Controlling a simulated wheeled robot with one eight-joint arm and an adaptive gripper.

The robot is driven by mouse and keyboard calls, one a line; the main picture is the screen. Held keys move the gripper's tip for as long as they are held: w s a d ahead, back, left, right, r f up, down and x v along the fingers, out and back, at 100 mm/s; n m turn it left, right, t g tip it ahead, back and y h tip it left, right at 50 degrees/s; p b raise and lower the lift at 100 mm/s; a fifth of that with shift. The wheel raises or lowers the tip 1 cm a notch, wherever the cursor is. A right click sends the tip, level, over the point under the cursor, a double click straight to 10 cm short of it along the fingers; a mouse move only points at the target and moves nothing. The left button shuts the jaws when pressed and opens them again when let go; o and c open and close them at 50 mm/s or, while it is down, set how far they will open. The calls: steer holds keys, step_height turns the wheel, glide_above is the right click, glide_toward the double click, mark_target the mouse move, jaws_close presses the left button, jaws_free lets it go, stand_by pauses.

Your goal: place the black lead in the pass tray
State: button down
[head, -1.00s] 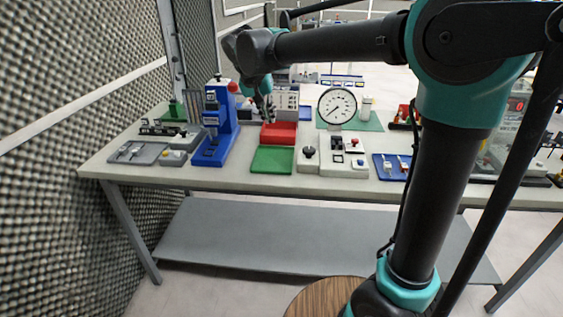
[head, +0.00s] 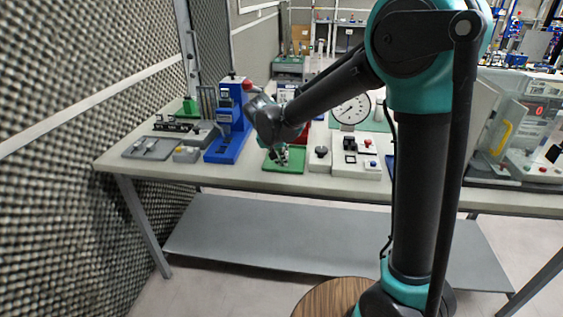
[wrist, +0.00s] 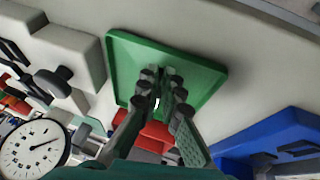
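A shallow green tray (head: 296,162), which I take for the pass tray, lies near the table's front edge. It also shows large in the wrist view (wrist: 128,62). My gripper (head: 278,156) points down over its left part. In the wrist view my gripper's fingers (wrist: 163,88) are close together with a narrow gap, set against the green tray. I cannot make out the black lead in either view, and any thing between the dark fingertips is too small to tell.
A red tray (wrist: 150,134) lies just behind the green one. A blue press-like stand (head: 230,130) is to the left, a control box (head: 357,160) to the right, and a round dial (head: 350,110) behind. My arm hides part of the table's right side.

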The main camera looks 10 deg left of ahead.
steer(key=shift+f, duration=0.25)
steer(key=shift+f, duration=0.1)
steer(key=c, duration=2)
jaws_free()
